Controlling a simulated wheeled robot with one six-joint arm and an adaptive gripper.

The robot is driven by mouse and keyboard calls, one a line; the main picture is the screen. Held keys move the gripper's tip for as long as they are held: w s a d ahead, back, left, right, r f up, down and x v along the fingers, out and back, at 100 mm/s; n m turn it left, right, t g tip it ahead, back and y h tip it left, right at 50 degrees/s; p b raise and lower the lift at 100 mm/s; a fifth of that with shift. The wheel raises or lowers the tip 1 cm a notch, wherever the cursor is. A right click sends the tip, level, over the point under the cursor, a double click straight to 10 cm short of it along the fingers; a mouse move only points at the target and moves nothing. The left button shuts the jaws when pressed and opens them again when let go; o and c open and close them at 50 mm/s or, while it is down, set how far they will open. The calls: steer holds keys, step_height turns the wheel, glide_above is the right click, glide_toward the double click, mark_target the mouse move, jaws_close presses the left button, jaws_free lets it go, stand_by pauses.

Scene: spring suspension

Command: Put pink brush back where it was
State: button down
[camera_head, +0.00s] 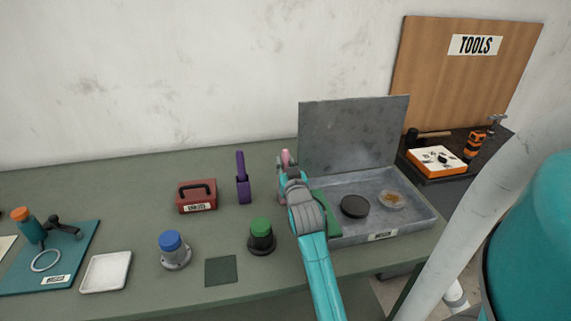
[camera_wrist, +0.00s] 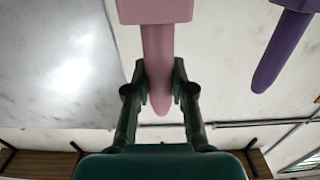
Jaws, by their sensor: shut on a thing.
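The pink brush (camera_wrist: 167,45) has a smooth tapering handle and a wider block at its other end. My gripper (camera_wrist: 159,78) is shut on its handle, with one finger on each side. In the head view only the tip of the pink brush (camera_head: 286,157) shows above my gripper (camera_head: 288,173); the rest is hidden behind the arm. I cannot tell whether its base touches the table. A purple brush (camera_head: 243,182) stands upright on the table to the left of my gripper. It also shows in the wrist view (camera_wrist: 286,45), apart from the pink one.
A grey open case (camera_head: 420,208) with a raised lid (camera_head: 352,135) lies right of my arm, holding a black disc (camera_head: 354,206) and a dish (camera_head: 391,200). A red box (camera_head: 197,195), green-topped jar (camera_head: 262,236) and blue-topped jar (camera_head: 174,248) stand left.

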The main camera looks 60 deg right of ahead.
steer(key=c, duration=1)
jaws_free()
steer(key=shift+r, duration=0.1)
steer(key=v, duration=1.2)
steer(key=shift+s, duration=0.15)
